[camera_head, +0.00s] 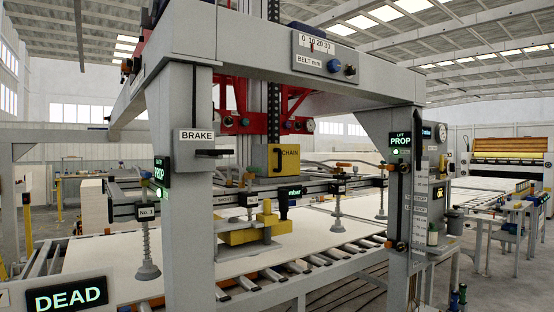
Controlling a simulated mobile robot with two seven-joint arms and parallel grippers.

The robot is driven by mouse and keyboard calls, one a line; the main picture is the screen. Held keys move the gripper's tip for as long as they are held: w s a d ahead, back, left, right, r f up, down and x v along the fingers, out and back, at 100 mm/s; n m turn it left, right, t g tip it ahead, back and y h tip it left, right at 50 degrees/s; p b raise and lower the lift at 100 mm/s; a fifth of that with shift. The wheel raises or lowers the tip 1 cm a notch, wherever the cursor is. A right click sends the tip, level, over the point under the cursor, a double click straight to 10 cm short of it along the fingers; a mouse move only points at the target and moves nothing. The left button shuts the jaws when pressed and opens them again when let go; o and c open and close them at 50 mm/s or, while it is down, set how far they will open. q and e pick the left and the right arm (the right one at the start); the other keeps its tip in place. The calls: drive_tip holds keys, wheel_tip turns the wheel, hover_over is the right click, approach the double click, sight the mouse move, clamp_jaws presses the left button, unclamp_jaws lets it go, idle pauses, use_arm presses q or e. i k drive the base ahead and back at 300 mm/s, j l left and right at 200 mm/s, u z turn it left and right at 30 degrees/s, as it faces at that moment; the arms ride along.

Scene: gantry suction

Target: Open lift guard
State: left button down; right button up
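A yellow cover marked CHAIN (284,166) with a dark handle on its face sits at the foot of the black lift mast (273,60), in the middle of the gantry. It looks closed. No part is labelled lift guard, so I cannot tell for certain that this cover is it. A lit LIFT PROP sign (400,141) is on the right post, and a similar PROP sign (161,172) is on the left post. Neither of my grippers is in view.
The grey gantry's near post (187,220) carries a BRAKE plate with a dark lever (214,153). A suction frame with cups (148,271) hangs over a pale board (130,246) on rollers. A DEAD sign (66,297) stands at front left. Floor shows at right.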

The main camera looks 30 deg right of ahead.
sight(284, 159)
drive_tip(key=k+u, duration=0.1)
drive_tip(key=u, duration=1)
drive_tip(key=l, duration=1.25)
drive_tip(key=k+l, duration=0.15)
drive_tip(key=l, duration=2.4)
drive_tip(key=u, duration=0.05)
